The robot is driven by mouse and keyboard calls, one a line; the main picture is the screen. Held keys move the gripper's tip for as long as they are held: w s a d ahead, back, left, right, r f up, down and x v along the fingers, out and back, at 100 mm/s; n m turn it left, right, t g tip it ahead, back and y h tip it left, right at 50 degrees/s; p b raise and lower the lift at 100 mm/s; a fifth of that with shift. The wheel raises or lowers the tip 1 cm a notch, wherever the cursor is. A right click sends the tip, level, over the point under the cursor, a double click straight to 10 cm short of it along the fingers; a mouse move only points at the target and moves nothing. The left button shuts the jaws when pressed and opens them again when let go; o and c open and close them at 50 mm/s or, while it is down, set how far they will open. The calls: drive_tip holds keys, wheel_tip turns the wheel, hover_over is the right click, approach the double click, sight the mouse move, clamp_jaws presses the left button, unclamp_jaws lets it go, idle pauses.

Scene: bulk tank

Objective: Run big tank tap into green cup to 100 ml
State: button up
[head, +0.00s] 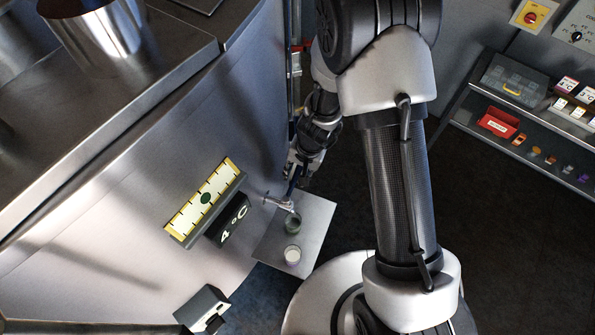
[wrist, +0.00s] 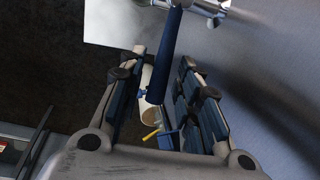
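The big tank (head: 120,190) is the large steel wall at left in the head view. Its tap (head: 283,203) sticks out low on the right side, above a small metal plate (head: 312,215). A dark greenish cup (head: 292,224) stands on the plate under the tap; its contents are too small to read. My gripper (head: 302,168) is just above the tap. In the wrist view my gripper (wrist: 163,68) is open, with the tap's blue lever (wrist: 169,50) between its fingers and gaps visible on both sides. The chrome tap body (wrist: 205,6) shows at the top edge.
A white cup (head: 292,254) stands on the plate near the green one. Shelves (head: 520,115) with small items are at right.

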clamp_jaws()
idle(0.3)
drive_tip(key=shift+d, duration=0.1)
drive_tip(key=shift+s+d+f+m+b, duration=0.2)
drive_tip(key=shift+m+b, duration=0.3)
drive_tip(key=shift+b, duration=0.25)
drive_tip(key=m, duration=0.1)
drive_tip(key=s+d+m+b, duration=0.1)
drive_tip(key=d+m+b, duration=0.1)
drive_tip(key=shift+s+r+m+t, duration=0.2)
drive_tip(key=shift+s+m+t, duration=0.1)
drive_tip(key=shift+m+t, duration=0.1)
drive_tip(key=shift+o, duration=1.4)
unclamp_jaws()
